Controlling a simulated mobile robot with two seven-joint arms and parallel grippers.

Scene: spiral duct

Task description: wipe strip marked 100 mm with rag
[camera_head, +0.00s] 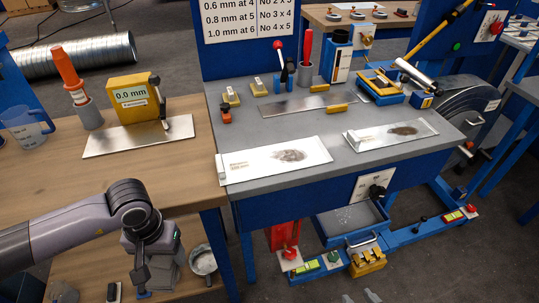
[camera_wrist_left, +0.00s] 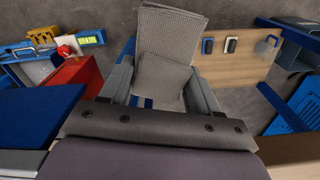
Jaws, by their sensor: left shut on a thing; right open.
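Two pale metal strips with dark smudges lie on the grey bench top: a nearer strip (camera_head: 240,168) at the front left and another strip (camera_head: 365,143) to its right. Each has small printing at its left end, too small to read. My left gripper (camera_head: 148,285) is in front of the wooden table, left of and lower than both strips. In the left wrist view it is shut on a grey woven rag (camera_wrist_left: 170,40), which sticks out beyond the fingers. My right gripper (camera_head: 360,298) shows only its spread fingertips at the bottom edge, apart from everything.
A cleaner metal strip (camera_head: 290,105) lies further back. The wooden table (camera_head: 180,190) on the left holds a yellow 0.0 mm gauge (camera_head: 130,98) on a plate. A blue clamp device (camera_head: 380,88) stands at the back right. A blue drawer (camera_head: 350,220) hangs below the bench.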

